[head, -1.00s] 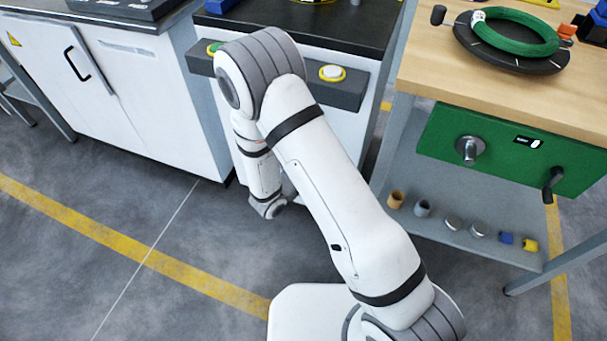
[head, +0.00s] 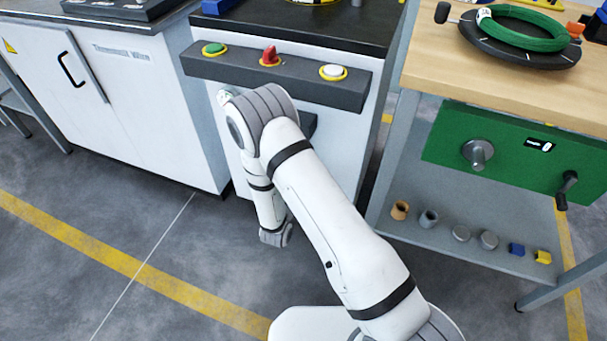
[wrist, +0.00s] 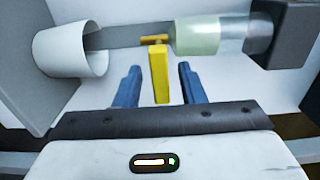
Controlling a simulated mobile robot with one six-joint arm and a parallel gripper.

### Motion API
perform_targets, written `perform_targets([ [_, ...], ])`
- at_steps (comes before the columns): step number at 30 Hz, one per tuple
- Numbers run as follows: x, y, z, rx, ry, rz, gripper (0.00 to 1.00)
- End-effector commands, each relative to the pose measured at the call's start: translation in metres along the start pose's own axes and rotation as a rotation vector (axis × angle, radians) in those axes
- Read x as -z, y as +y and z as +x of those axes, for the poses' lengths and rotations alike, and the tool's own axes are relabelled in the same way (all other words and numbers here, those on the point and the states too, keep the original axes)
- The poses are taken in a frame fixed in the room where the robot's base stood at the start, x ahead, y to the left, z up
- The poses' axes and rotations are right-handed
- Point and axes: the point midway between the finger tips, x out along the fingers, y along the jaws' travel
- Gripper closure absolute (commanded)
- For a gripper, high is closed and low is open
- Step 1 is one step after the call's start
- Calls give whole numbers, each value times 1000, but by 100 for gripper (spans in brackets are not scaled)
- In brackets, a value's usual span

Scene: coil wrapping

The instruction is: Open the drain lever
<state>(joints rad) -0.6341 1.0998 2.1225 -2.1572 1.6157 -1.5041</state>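The drain lever (wrist: 159,75) is yellow, with a short crossbar at its top and a handle reaching toward me in the wrist view. It sits below a horizontal pipe. My gripper (wrist: 160,67) is open, with one blue finger on each side of the lever's handle. Gaps show between the handle and both fingers; I cannot tell how deep the handle lies between them. In the head view the gripper and the lever are hidden behind my arm, in front of the white cabinet.
A clear cylinder with pale green liquid (wrist: 198,36) joins a grey block (wrist: 287,35). A white cup-like part (wrist: 70,50) is at left. Above my arm, a panel (head: 300,84) carries green, red and white controls. A wooden bench (head: 430,60) stands right; floor at left is clear.

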Motion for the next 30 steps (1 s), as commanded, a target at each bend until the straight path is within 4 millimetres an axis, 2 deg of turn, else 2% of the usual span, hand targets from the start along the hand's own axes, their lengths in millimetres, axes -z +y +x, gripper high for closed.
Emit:
perform_targets([
  [9,0,0,3,0,-1,0,64],
  [22,0,0,2,0,-1,0,100],
  [25,-1,0,2,0,-1,0,100],
  [26,-6,0,0,0,-3,1,100],
  [30,-3,0,1,0,-4,8,100],
])
